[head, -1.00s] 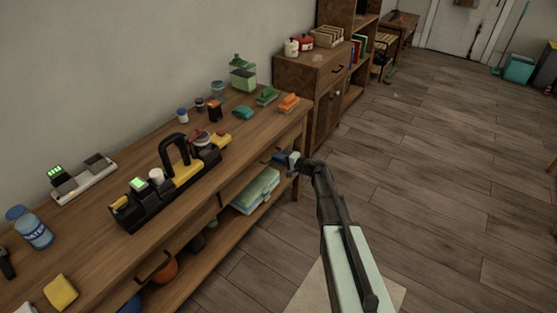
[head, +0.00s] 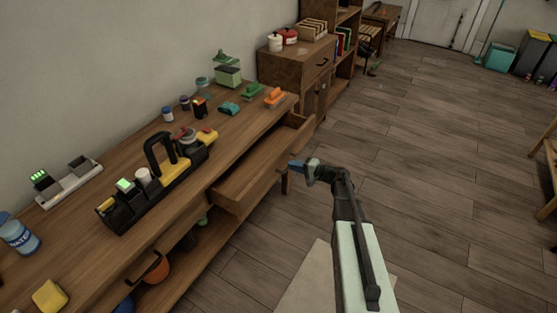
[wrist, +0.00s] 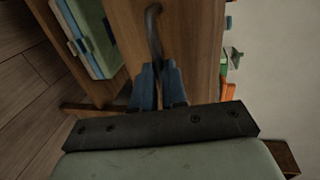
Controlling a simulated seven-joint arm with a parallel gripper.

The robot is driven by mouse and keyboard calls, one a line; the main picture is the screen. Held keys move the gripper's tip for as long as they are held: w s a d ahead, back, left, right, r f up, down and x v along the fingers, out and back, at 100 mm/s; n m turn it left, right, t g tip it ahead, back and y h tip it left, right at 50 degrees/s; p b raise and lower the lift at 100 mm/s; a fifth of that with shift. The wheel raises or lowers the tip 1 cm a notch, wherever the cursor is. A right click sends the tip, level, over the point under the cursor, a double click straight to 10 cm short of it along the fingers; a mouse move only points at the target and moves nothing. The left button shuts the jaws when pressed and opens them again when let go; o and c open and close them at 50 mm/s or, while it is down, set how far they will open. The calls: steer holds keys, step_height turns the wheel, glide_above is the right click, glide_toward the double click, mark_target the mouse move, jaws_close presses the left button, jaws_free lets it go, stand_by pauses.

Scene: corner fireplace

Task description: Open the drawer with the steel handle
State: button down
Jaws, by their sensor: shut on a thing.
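The wooden drawer (head: 252,172) at the right end of the long workbench stands pulled out in the head view, and its inside looks empty. Its front (wrist: 190,45) fills the middle of the wrist view. A curved dark grey metal handle (wrist: 153,28) runs along that front. My gripper (head: 296,165) is at the drawer front in the head view. In the wrist view its blue fingers (wrist: 158,75) are shut on one end of the handle. The gripped part of the handle is hidden between the fingers.
A second handle (head: 150,268), dark and curved, is on the bench front at the left.

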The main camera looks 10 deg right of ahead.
steer(key=f+v, duration=0.2)
steer(key=v, duration=1)
steer(key=shift+s+d+f, duration=0.15)
steer(key=shift+f, duration=0.1)
steer(key=c, duration=1.2)
jaws_free()
steer(key=shift+o, duration=0.2)
steer(key=v, duration=1.3)
steer(key=shift+s+d, duration=0.25)
steer(key=shift+d, duration=0.05)
